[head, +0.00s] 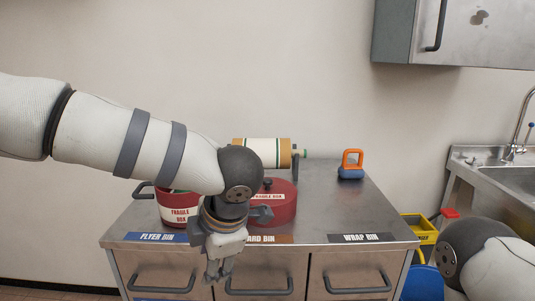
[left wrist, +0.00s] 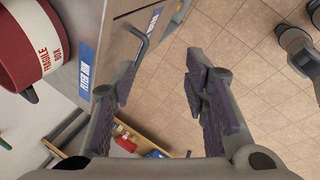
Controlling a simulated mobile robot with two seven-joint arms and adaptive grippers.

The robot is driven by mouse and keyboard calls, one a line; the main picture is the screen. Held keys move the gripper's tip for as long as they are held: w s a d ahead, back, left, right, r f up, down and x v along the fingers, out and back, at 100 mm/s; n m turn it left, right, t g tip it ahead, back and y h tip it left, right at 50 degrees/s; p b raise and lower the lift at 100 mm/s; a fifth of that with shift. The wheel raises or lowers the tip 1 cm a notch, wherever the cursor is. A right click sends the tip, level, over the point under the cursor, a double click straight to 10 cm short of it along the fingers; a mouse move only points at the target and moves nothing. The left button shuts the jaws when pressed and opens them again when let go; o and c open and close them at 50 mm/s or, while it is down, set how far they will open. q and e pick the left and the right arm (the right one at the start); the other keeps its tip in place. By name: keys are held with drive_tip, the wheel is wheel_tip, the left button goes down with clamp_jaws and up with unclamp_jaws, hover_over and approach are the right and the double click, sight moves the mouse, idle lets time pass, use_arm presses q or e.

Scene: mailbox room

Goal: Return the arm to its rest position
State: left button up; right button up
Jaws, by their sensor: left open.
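My left arm reaches in from the left in the head view, and its gripper (head: 219,268) hangs pointing down in front of the cabinet's front edge. In the left wrist view the two fingers of the left gripper (left wrist: 165,95) stand apart with only floor and cabinet front between them. It is open and empty. My right arm shows at the lower right of the head view as a rounded joint and link; its gripper is out of the frame there.
A steel cabinet (head: 330,210) has drawers labelled flyer bin and wrap bin. On it stand a red pot (head: 175,207) partly behind my arm, a red lidded pot (head: 281,203), a roll (head: 268,152) and an orange-blue object (head: 351,165). A sink (head: 515,180) is at right.

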use_arm(q)
drive_tip(key=s+a+f+m+t, duration=0.1)
drive_tip(key=s+a+f+m, duration=0.25)
drive_tip(key=f, duration=0.35)
drive_tip(key=s+a+f+m, duration=0.2)
drive_tip(key=s+f+m, duration=0.1)
drive_tip(key=f+m, duration=0.3)
drive_tip(key=s+a+f+m+t, duration=0.1)
drive_tip(key=s+a+f+m, duration=0.15)
drive_tip(key=f, duration=0.55)
drive_tip(key=s+a+f+m+g+h, duration=0.1)
drive_tip(key=s+f+m+g, duration=0.1)
drive_tip(key=s, duration=0.7)
drive_tip(key=s+a+f+m+g+h, duration=0.1)
drive_tip(key=s+m, duration=0.4)
drive_tip(key=s, duration=0.5)
drive_tip(key=s+a+f+m+g+h, duration=0.1)
drive_tip(key=s+a+f+m+g, duration=0.1)
drive_tip(key=s, duration=0.7)
drive_tip(key=shift+s+a+f+m+g, duration=0.15)
drive_tip(key=shift+s+f+m+g, duration=0.25)
drive_tip(key=shift+f+m+g, duration=0.6)
use_arm(e)
drive_tip(key=shift+s+r, duration=0.1)
drive_tip(key=shift+s, duration=0.2)
